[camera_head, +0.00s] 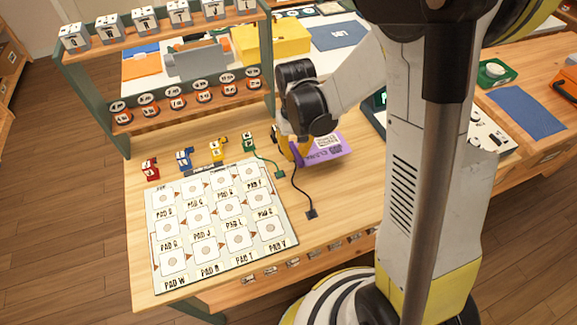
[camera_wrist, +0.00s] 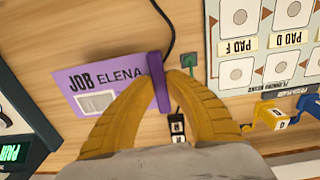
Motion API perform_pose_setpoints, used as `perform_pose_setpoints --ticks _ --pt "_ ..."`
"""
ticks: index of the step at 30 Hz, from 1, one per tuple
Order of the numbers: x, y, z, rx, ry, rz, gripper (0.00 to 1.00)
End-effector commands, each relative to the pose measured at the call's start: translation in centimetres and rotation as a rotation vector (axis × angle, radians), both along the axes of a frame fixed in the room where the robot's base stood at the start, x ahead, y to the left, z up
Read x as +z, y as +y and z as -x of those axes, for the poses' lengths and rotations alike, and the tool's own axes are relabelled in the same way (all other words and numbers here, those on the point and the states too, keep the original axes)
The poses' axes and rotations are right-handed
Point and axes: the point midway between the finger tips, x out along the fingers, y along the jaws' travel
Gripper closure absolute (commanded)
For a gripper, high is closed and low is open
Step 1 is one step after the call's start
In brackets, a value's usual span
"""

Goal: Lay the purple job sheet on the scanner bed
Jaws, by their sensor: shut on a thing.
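The purple job sheet (camera_head: 325,147) lies on or just above the wooden table, right of the pad board; I cannot tell whether it touches. In the wrist view the sheet (camera_wrist: 92,76) reads "JOB ELENA" and has a raised purple strip (camera_wrist: 157,82) along one edge. My gripper (camera_wrist: 164,82) has its yellow fingers closed on this strip. In the head view my gripper (camera_head: 296,156) is at the sheet's left end. A dark device with a green-lit display (camera_wrist: 12,148) stands left in the wrist view; I cannot tell whether it is the scanner.
A pad board (camera_head: 218,222) covers the table's front left. Small red, blue, yellow and green connectors stand along its back edge. A black cable (camera_head: 297,190) runs beside the sheet to a plug. A two-tier rack (camera_head: 165,25) stands behind. My arm hides much of the right side.

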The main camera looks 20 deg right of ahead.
Motion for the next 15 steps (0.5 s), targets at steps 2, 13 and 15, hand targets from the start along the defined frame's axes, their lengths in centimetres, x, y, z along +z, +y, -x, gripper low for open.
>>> perform_pose_setpoints --ticks 2,13,15 --pt "-1.0 1.2 -0.5 0.003 0.000 0.000 1.00" --pt "-4.4 2.2 -0.8 -0.001 0.000 0.000 1.00" --pt "-5.3 2.2 -0.9 -0.001 0.000 0.000 1.00"
